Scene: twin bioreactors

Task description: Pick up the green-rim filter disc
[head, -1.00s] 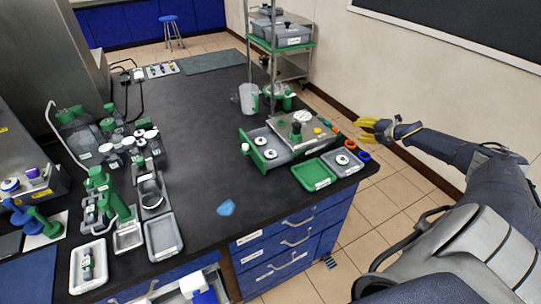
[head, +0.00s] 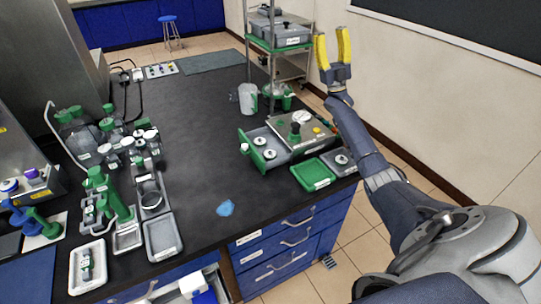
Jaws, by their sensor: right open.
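I cannot clearly pick out a green-rim filter disc at this size. Two small white discs with dark centres, one of them here (head: 259,140), lie in a grey drawer-like tray with a green front (head: 248,150) on the right part of the bench. Another pale disc (head: 342,159) lies in a small grey tray at the bench's right edge. My right gripper (head: 331,40) has yellow fingers spread apart, pointing up and empty. It appears above and beyond the right end of the bench, apart from the discs. My left gripper is not in view.
A green tray (head: 313,174) sits beside the grey one. A metal-topped device (head: 300,130) stands behind them. A shelf cart (head: 285,45) stands behind.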

